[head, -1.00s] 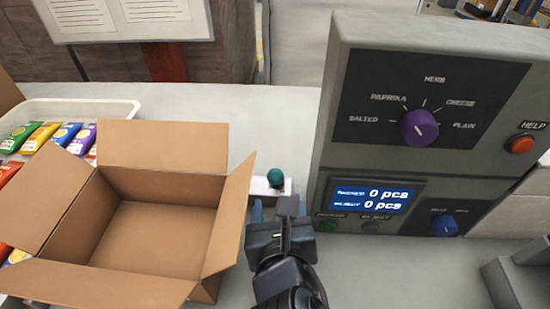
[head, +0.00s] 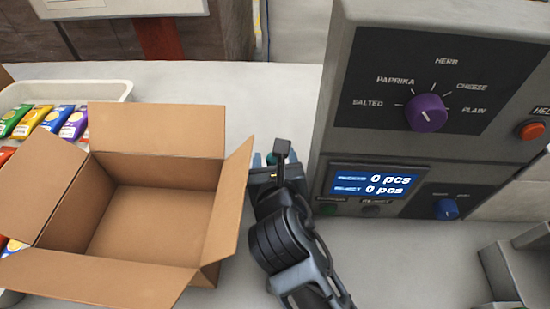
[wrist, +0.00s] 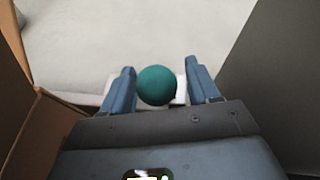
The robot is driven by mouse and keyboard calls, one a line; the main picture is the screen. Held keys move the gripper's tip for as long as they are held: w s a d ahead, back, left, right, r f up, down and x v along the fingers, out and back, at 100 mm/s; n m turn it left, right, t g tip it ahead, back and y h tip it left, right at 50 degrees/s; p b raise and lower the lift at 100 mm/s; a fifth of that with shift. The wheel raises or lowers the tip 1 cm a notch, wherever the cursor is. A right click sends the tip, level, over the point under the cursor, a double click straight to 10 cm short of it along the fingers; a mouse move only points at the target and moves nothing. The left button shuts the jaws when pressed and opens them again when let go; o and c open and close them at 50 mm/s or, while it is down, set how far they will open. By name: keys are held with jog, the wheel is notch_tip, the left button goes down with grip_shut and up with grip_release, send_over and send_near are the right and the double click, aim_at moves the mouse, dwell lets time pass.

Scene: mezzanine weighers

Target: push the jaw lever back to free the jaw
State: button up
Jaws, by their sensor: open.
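The jaw lever's teal ball knob (wrist: 157,85) shows in the wrist view between the two blue fingers of my gripper (wrist: 160,82). The fingers are apart, with a gap on each side of the knob. A pale base plate (wrist: 115,88) shows under the knob. In the head view my gripper (head: 268,160) is between the open box and the grey machine, and it hides most of the lever. Only a little of the teal knob (head: 271,158) shows there. The jaw itself cannot be made out.
An open cardboard box (head: 150,215) stands close on the left, its right flap near my gripper. A grey machine (head: 330,120) with a purple dial (head: 426,112) and a display (head: 374,183) stands close on the right. The pale counter behind the knob is clear.

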jog(key=shift+c, duration=0.2)
grip_shut()
dwell(0.4)
